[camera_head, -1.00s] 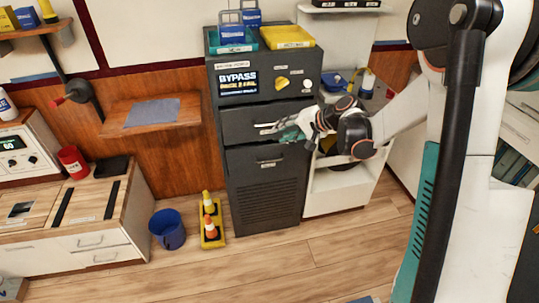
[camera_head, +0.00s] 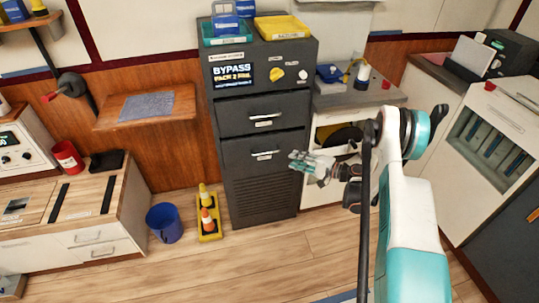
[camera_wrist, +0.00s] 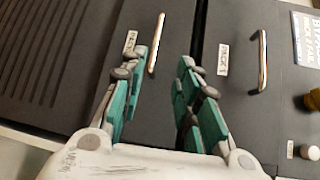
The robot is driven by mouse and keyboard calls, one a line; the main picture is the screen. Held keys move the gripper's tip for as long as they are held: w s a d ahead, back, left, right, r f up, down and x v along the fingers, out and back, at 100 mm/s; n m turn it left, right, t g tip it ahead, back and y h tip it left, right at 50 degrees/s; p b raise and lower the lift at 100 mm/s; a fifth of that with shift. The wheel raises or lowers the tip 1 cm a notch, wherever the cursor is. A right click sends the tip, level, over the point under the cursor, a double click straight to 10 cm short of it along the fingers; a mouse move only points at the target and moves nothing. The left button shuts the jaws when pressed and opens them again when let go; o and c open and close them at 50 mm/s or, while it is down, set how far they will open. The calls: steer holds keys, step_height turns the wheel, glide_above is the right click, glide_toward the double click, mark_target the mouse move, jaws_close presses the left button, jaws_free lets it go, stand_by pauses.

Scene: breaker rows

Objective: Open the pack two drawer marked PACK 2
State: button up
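A dark grey cabinet (camera_head: 235,190) has two drawer fronts with bar handles, both looking shut. The upper drawer handle (camera_head: 264,119) and the lower drawer handle (camera_head: 265,155) each have a small label that I cannot read. My gripper (camera_head: 294,160) is to the right of the lower handle, apart from it. In the wrist view, turned sideways, my gripper (camera_wrist: 160,70) is open and empty, with teal fingers. The lower handle (camera_wrist: 156,43) lies ahead between the fingertip lines; the upper handle (camera_wrist: 262,60) is to the right of the fingers.
A screen (camera_head: 233,76) reading BYPASS PACK 2 FAIL and a yellow knob (camera_head: 277,74) are above the drawers. A white unit (camera_head: 330,125) stands right of the cabinet, close to my arm. Cones on a yellow base (camera_head: 208,222) and a blue bucket (camera_head: 164,222) stand on the floor at left.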

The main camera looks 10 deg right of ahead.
steer(key=f, duration=0.1)
steer(key=b, duration=0.4)
glide_above(272, 155)
steer(key=s+a, duration=0.2)
steer(key=s, duration=0.3)
steer(key=shift+w+a+f, duration=0.1)
steer(key=shift+w+f, duration=0.05)
steer(key=shift+f, duration=0.3)
steer(key=shift+w+a+f, duration=0.1)
steer(key=shift+f, duration=0.35)
steer(key=shift+c, duration=0.2)
jaws_close()
